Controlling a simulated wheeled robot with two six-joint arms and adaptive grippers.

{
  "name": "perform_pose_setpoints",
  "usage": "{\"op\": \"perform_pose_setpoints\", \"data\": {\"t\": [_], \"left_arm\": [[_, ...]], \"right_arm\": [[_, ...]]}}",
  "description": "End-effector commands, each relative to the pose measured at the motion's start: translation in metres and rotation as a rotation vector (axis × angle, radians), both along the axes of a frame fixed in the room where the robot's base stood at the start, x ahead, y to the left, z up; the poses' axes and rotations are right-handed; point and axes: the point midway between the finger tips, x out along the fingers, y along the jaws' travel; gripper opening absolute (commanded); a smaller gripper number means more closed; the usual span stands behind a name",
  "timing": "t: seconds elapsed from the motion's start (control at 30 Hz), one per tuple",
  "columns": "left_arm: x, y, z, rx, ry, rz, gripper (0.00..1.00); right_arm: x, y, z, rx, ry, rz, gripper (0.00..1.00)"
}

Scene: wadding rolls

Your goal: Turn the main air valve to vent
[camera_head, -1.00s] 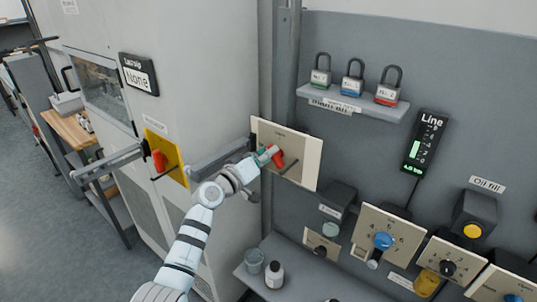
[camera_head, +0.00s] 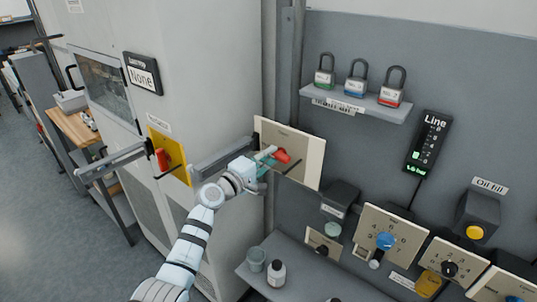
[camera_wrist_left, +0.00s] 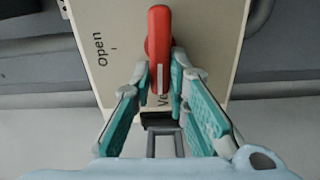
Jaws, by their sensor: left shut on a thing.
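The main air valve is a red handle (camera_head: 283,155) on a cream plate (camera_head: 309,165) beside the grey cabinet. My left gripper (camera_head: 270,158) is shut on the red handle, reaching it from the left. In the left wrist view the handle (camera_wrist_left: 158,30) runs from its pivot down between the teal fingers (camera_wrist_left: 164,85). Its white-marked tip lies by a partly hidden label starting "Ve". The word "open" (camera_wrist_left: 99,43) stands on the plate to the left, away from the handle. My right gripper is not in view.
A yellow plate (camera_head: 181,168) with another red handle (camera_head: 161,159) is on the cabinet at left. Grey bars (camera_head: 225,156) stick out near my wrist. A padlock shelf (camera_head: 355,103) and several dial plates fill the right wall. A bottle (camera_head: 276,273) and cup (camera_head: 256,259) stand below.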

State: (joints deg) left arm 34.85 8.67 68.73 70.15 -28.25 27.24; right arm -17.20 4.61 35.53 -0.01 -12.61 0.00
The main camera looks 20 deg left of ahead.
Motion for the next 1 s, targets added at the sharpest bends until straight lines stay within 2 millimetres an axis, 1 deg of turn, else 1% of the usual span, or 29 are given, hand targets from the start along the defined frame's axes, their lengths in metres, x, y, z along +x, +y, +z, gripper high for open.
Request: {"op": "perform_pose_setpoints", "data": {"t": [0.23, 0.67, 0.7, 0.8, 1.0], "left_arm": [[-0.0001, 0.0002, -0.0017, -0.055, 0.023, 0.001, 0.00], [-0.0002, 0.0001, -0.0020, -0.065, 0.027, 0.000, 0.00], [-0.0002, 0.0001, -0.0020, -0.065, 0.027, 0.000, 0.20], [-0.0001, -0.0001, -0.0019, -0.064, 0.026, 0.000, 0.35], [-0.0001, -0.0002, -0.0016, -0.063, 0.025, 0.000, 0.35]], "right_arm": [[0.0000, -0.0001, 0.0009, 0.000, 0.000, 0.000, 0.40], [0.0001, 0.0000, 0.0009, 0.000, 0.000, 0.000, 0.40], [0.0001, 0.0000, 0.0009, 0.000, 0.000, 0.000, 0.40], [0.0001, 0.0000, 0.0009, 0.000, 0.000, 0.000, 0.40], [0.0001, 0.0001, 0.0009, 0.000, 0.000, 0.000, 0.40]]}}
